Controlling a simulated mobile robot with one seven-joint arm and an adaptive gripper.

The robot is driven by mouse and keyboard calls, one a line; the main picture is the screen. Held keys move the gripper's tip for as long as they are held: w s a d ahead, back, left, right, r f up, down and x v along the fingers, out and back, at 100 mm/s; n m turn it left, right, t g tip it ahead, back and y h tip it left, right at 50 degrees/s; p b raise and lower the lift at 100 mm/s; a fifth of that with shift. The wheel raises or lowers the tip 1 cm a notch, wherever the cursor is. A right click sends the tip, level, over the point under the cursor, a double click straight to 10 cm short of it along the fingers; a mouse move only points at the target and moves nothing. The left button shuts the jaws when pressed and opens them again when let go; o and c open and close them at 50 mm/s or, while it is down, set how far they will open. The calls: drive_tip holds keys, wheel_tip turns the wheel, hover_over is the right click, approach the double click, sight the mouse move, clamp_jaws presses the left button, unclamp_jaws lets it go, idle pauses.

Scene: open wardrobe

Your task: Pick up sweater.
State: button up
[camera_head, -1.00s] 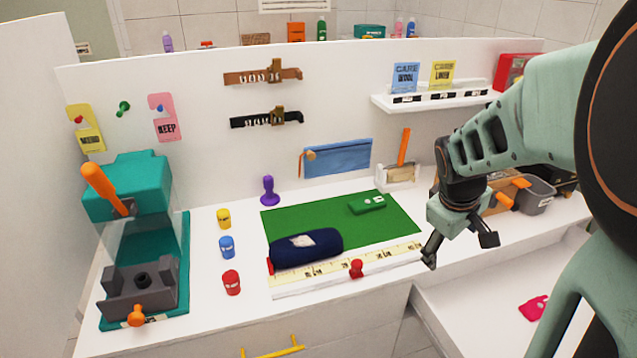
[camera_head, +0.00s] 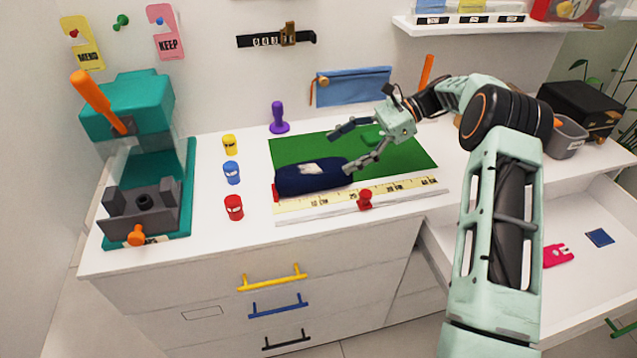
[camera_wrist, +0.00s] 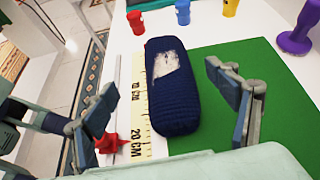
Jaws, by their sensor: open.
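The sweater, a dark navy rolled knit bundle with a pale patch on top (camera_head: 318,179), lies at the front left of a green mat (camera_head: 408,160), beside the yellow ruler. In the wrist view the sweater (camera_wrist: 172,100) lies lengthwise between my two spread fingers, with a gap on each side. My gripper (camera_head: 356,150) is open and empty, above the mat at the right end of the sweater. No finger visibly touches it. In the wrist view my gripper (camera_wrist: 172,105) has one finger over the ruler side and the other over the mat.
A ruler (camera_head: 400,192) with a red knob (camera_head: 365,199) runs along the mat's front. Red (camera_head: 234,207), blue and yellow small pots stand left. A purple stamp (camera_head: 278,118) stands behind. A teal press (camera_head: 130,110) stands far left. An open drawer (camera_head: 585,270) is at right.

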sight(313, 174)
drive_tip(key=d+f, duration=0.1)
drive_tip(key=w+d+f, duration=0.1)
drive_tip(key=shift+d+f+m+y+b, duration=0.2)
drive_tip(key=shift+f+m+y+b, duration=0.2)
drive_tip(key=x, duration=0.4)
drive_tip(key=shift+s+a, duration=0.15)
drive_tip(key=shift+a, duration=0.05)
drive_tip(key=shift+w+f+x, duration=0.1)
drive_tip(key=shift+w+x, duration=0.05)
drive_tip(key=shift+x, duration=1.4)
drive_tip(key=shift+w+f+x, duration=0.1)
drive_tip(key=shift+w+x, duration=0.05)
drive_tip(key=shift+x, duration=1.4)
drive_tip(key=c, duration=1.3)
drive_tip(key=shift+c, duration=0.9)
drive_tip(key=shift+r, duration=0.15)
